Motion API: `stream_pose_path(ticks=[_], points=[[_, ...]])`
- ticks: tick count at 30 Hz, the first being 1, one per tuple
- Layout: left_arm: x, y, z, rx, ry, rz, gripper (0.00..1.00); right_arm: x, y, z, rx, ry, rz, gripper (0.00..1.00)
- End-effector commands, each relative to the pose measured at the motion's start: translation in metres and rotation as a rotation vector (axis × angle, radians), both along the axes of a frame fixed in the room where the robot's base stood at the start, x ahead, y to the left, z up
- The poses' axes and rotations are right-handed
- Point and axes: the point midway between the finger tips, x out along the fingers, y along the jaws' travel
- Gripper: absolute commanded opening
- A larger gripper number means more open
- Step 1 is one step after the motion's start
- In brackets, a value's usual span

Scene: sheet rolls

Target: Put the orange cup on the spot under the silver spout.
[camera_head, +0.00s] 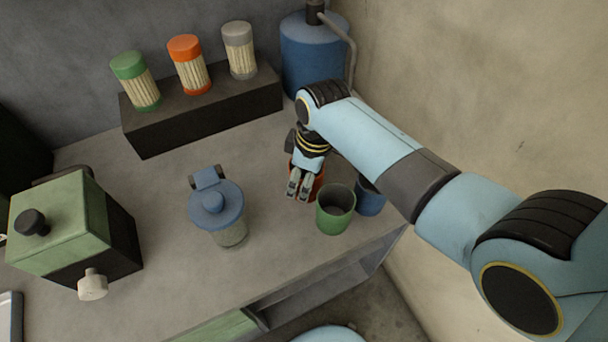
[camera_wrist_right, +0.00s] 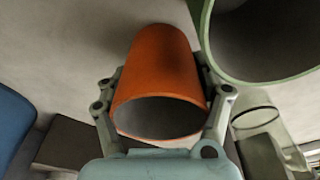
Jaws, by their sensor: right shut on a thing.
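The orange cup (camera_wrist_right: 158,70) is between the fingers of my right gripper (camera_wrist_right: 162,85) in the right wrist view. In the head view my right gripper (camera_head: 299,188) points down over the counter and hides most of the cup; a strip of orange (camera_head: 319,184) shows beside the fingers. I cannot tell whether the cup touches the counter. A silver spout (camera_head: 351,60) comes off the blue tank (camera_head: 311,62) at the back right. The spot under it is hidden by my right arm. My left gripper is not in view.
A green cup (camera_head: 335,210) and a blue cup (camera_head: 370,199) stand close to the right of my gripper. A blue-lidded jar (camera_head: 215,205) stands to the left. A dark block (camera_head: 200,112) bears three lidded jars. A green box (camera_head: 62,225) sits at far left. The front edge drops off below.

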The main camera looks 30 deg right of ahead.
Motion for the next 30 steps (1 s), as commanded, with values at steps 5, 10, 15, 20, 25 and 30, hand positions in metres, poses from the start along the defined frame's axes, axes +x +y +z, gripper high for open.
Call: stream_pose_path(ticks=[5,10,15,20,25,30], points=[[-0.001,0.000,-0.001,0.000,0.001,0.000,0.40,0.000,0.000,-0.001,0.000,0.000,0.000,0.80],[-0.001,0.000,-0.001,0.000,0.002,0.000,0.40,0.000,0.000,-0.001,-0.001,0.001,0.000,0.93],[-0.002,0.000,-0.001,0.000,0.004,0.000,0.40,0.000,0.000,-0.001,-0.001,0.001,0.000,0.93],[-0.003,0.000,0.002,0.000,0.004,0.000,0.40,0.000,-0.001,0.010,0.000,-0.001,0.000,0.93],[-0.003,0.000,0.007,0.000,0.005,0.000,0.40,-0.004,-0.004,0.044,0.000,-0.004,0.000,0.93],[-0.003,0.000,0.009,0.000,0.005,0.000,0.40,-0.009,-0.007,0.081,-0.001,-0.003,0.000,0.93]])
